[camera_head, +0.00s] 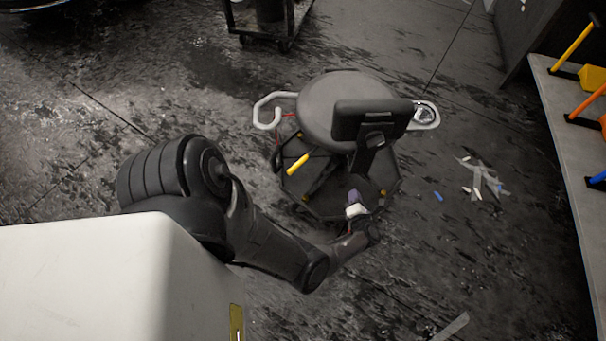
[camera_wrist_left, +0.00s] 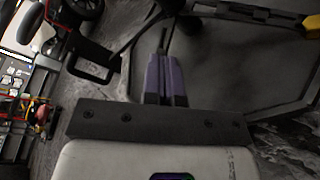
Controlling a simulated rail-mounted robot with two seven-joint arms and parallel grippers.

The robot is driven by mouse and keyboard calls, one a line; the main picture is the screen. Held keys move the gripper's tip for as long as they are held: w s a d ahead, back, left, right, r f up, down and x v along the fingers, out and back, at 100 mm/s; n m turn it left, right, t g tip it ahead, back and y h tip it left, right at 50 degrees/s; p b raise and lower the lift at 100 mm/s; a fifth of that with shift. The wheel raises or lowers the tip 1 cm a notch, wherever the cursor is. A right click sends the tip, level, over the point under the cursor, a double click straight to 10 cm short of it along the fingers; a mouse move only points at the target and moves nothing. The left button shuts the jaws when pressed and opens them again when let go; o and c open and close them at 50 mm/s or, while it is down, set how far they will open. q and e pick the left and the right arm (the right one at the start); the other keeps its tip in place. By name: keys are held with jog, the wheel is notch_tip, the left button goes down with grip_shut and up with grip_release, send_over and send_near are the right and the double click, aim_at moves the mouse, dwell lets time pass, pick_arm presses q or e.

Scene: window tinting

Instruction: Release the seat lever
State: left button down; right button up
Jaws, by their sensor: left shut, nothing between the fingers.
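A rolling stool (camera_head: 340,103) with a round grey seat and a black backrest (camera_head: 372,116) stands on a dark base. A lever with a yellow grip (camera_head: 297,164) sticks out on the stool's left side, below the seat. I cannot tell for sure that it is the seat lever. My left gripper (camera_head: 354,197), with purple fingers, is at the near side of the stool, low by its base and apart from the yellow grip. In the left wrist view its fingers (camera_wrist_left: 165,62) are shut and empty. A black loop-shaped part (camera_wrist_left: 92,68) lies left of them. My right gripper is out of view.
The stool's dark base tray (camera_head: 292,187) spreads under it. White curved handles (camera_head: 266,112) flank the seat. A bench with tools (camera_head: 560,110) runs along the right, and a cart (camera_head: 268,22) stands behind. Film scraps (camera_head: 482,180) lie on the floor to the right.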

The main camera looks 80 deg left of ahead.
aim_at(306, 157)
pick_arm(q)
jog(key=s+d+r+n+g, duration=0.3)
jog(key=s+n+g, duration=0.2)
jog(key=n+g, duration=0.3)
jog(key=s+d+r+n+g, duration=0.25)
jog(key=s+n+g, duration=0.35)
jog(key=n, duration=0.5)
jog(key=w+r+p+x, duration=0.1)
jog(key=r+x, duration=0.2)
jog(key=x, duration=1)
jog(key=shift+s, duration=0.15)
jog(key=shift+r, duration=0.1)
jog(key=shift+d, duration=0.1)
